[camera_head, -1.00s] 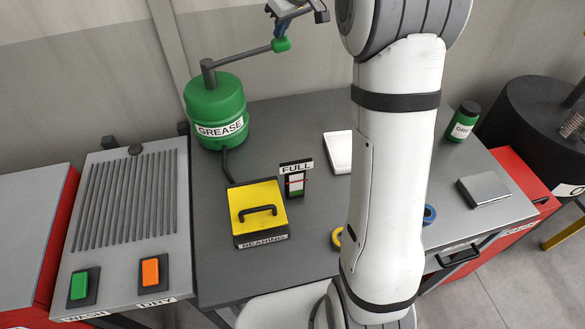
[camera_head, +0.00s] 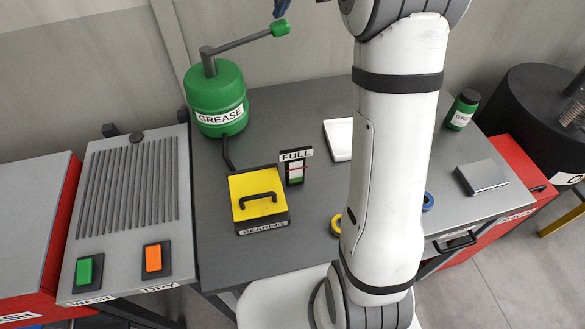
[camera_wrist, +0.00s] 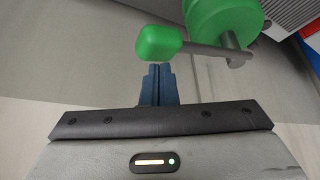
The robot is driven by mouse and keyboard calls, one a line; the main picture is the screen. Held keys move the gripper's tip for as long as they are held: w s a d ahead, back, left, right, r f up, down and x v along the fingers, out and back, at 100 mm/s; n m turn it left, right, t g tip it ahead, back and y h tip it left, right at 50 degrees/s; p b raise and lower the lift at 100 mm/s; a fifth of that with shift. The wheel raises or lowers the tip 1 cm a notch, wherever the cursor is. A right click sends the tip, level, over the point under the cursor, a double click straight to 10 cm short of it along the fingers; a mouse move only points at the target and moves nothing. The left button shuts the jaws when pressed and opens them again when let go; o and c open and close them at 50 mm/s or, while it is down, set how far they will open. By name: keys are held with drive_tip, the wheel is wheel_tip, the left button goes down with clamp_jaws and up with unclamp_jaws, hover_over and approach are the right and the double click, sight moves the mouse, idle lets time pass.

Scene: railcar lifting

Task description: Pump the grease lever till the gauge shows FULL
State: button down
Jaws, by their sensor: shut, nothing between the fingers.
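The green grease drum (camera_head: 214,88) stands at the back left of the bench. Its grey lever (camera_head: 245,41) slants up to the right and ends in a green knob (camera_head: 281,28). In the wrist view the knob (camera_wrist: 158,42) is just beyond my gripper's blue fingertips (camera_wrist: 158,70). My gripper (camera_head: 281,10) is shut and empty at the top edge of the head view, close above the knob; I cannot tell if they touch. The gauge (camera_head: 295,174) under the FULL sign shows green in its lower part, white above, and a red line near the top.
A yellow bearing box (camera_head: 257,190) with a black handle sits in front of the gauge. A white tray (camera_head: 339,138) and a small green grease can (camera_head: 463,108) are farther right. My arm crosses the bench's middle. A wash/dry unit with green and orange buttons (camera_head: 153,258) is at left.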

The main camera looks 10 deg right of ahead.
drive_tip(key=shift+f+b, duration=3.7)
drive_tip(key=shift+f, duration=1.05)
wheel_tip(320, 180, up, 10)
drive_tip(key=p, duration=0.7)
drive_tip(key=shift+f, duration=0.2)
drive_tip(key=shift+f+b, duration=4)
drive_tip(key=shift+f, duration=0.8)
drive_tip(key=shift+r+p, duration=3.55)
drive_tip(key=shift+r, duration=1.4)
